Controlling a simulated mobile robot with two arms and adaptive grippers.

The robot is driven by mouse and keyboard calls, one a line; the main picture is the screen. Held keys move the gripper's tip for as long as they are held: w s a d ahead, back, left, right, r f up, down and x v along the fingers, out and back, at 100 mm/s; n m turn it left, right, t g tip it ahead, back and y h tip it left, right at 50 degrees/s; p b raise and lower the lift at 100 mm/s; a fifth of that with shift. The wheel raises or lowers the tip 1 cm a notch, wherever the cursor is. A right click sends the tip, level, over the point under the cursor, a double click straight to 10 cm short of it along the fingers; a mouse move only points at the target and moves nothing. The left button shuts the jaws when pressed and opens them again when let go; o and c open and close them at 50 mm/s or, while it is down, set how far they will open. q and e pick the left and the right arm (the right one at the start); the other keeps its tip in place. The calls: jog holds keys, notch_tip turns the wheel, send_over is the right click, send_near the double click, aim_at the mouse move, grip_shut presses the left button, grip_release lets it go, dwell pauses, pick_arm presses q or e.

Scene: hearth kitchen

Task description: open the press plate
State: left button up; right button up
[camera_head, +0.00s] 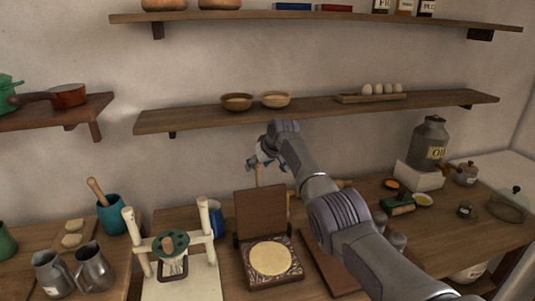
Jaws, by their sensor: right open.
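The wooden press stands on the counter with its dark press plate (262,213) raised upright at the back. Its base (254,280) has a carved surface, and a flat pale dough disc (270,258) lies on it. A pale handle (259,178) sticks up above the plate's top edge. My right gripper (254,162) is open at the top of this handle, with the arm reaching in from the lower right. I cannot tell whether the fingers touch the handle. My left gripper is out of view.
A cream stand with posts (181,285) and a blue cup (216,218) stand left of the press. Metal jugs (93,268) are further left. A wooden shelf (320,112) with bowls and eggs hangs behind my gripper. A metal can (429,140) stands at the right.

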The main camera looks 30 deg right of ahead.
jog(key=v, duration=1)
jog(key=shift+s, duration=0.3)
jog(key=shift+r, duration=0.1)
